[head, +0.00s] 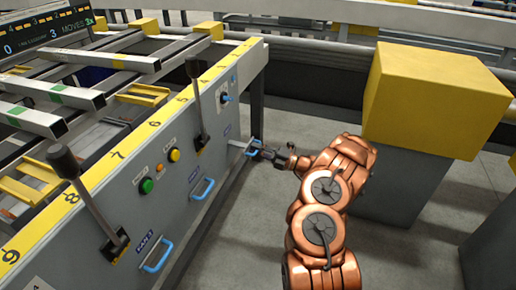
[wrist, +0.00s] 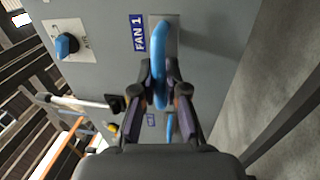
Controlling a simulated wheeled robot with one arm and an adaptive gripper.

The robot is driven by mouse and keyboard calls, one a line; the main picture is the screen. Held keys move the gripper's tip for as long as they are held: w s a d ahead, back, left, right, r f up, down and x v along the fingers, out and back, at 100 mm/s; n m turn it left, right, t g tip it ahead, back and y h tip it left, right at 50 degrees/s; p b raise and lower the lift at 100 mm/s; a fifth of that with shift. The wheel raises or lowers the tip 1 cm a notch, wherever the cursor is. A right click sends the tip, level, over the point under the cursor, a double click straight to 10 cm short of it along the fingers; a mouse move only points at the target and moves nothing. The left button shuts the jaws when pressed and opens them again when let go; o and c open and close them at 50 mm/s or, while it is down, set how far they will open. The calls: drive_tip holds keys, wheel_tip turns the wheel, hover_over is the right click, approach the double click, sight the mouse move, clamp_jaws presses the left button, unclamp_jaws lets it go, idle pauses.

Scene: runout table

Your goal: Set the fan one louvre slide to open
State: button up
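The fan one louvre slide has a blue loop handle (wrist: 160,50) beside a blue FAN 1 label (wrist: 138,33) in the wrist view. In the head view the handle (head: 251,146) stands out from the grey side panel near its far end. My gripper (wrist: 160,90) is at this handle, with one finger on each side of the bar and the pads close against it. It looks shut on the handle. In the head view my gripper (head: 266,152) reaches the handle from the right. The slide's own position marks cannot be read.
Other blue handles, fan two (head: 202,188) and fan three (head: 158,256), sit nearer on the panel. Two black levers (head: 197,100), a blue knob (head: 225,98), a green button (head: 146,186) and an orange button (head: 174,155) project too. A yellow-topped block (head: 432,95) stands right of my arm.

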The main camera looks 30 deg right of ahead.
drive_tip(key=o, duration=0.4)
drive_tip(key=v, duration=1.2)
idle(0.4)
